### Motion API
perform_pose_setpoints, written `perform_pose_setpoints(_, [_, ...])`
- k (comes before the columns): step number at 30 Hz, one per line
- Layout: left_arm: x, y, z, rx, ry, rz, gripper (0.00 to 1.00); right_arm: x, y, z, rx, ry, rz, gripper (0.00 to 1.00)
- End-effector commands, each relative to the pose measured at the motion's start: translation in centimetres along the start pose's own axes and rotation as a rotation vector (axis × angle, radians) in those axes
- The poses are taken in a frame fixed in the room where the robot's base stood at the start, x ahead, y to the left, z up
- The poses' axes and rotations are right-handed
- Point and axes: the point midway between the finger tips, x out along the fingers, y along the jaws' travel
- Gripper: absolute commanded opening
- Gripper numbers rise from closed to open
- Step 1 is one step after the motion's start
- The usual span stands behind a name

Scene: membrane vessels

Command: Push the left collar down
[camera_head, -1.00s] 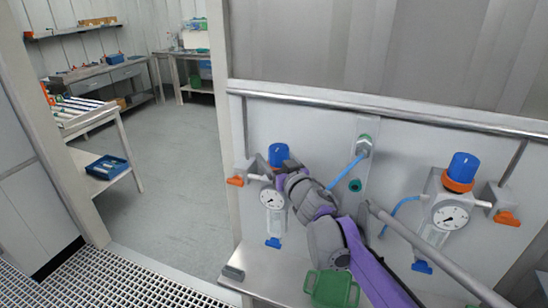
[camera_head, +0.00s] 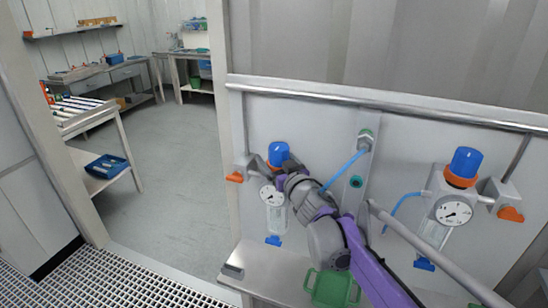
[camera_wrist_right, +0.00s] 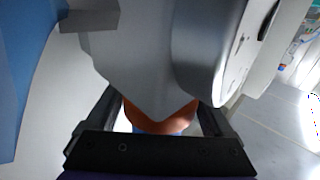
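The left regulator has a blue knob (camera_head: 278,153) on top, a round gauge (camera_head: 268,194) and a clear bowl below. My right gripper (camera_head: 274,168) reaches in from the lower right. Its dark fingers (camera_wrist_right: 160,125) stand on either side of the collar, with light slivers showing between fingers and collar. I see no clear squeeze on it. My left gripper is out of view.
A second regulator with a blue knob (camera_head: 466,161) and orange collar (camera_head: 460,179) is at the right. An orange valve handle (camera_head: 234,177) sits close left of the gauge. A rail (camera_head: 380,101) crosses above. A green crate (camera_head: 333,288) is on the bench below.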

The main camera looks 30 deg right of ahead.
Motion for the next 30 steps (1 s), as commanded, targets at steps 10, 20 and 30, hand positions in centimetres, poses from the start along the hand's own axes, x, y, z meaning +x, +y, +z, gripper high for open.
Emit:
perform_pose_setpoints(10, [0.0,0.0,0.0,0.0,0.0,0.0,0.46,-0.2,0.0,-0.1,0.001,0.001,-0.001,1.0])
perform_pose_setpoints(20, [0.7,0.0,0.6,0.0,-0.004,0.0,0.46,-5.2,0.0,0.0,0.0,0.001,0.001,1.0])
perform_pose_setpoints(30, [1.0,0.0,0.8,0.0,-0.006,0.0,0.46,-10.1,0.1,0.0,0.0,0.001,0.001,1.0])
